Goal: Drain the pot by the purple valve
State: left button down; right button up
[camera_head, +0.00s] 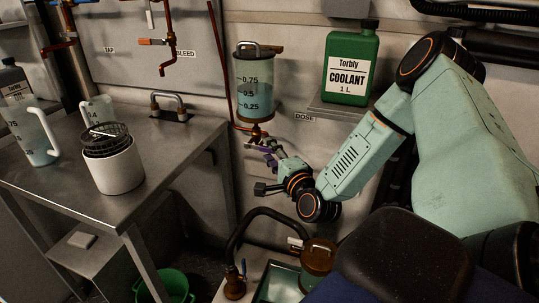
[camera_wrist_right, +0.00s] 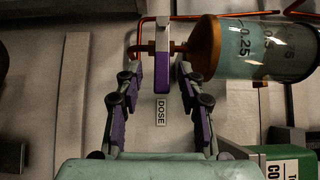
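The pot (camera_head: 254,84) is a clear, marked cylinder on the wall with pale blue liquid in it; its exact level is hard to read. In the right wrist view the pot (camera_wrist_right: 262,48) lies sideways at upper right. The purple valve (camera_wrist_right: 162,72) is a flat lever on the pipe at the pot's brass end. My right gripper (camera_wrist_right: 160,74) is open, with one finger on each side of the lever's end and a gap visible on both sides. In the head view my right gripper (camera_head: 264,147) is just below the pot and partly covers the valve. My left gripper is not in view.
A DOSE label (camera_head: 304,117) is on the wall near the valve. A green coolant bottle (camera_head: 351,68) stands on a shelf to the right. A steel table (camera_head: 150,209) with jugs and a white strainer cup (camera_head: 113,170) is at left. A brown-capped tank with a hose (camera_head: 318,255) sits below.

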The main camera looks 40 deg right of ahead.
jog(key=shift+w+d, duration=0.15)
jog(key=shift+w, duration=0.3)
jog(key=shift+w+r, duration=0.15)
jog(key=shift+w, duration=0.1)
jog(key=shift+d, duration=0.1)
jog(key=shift+c, duration=0.4)
grip_shut()
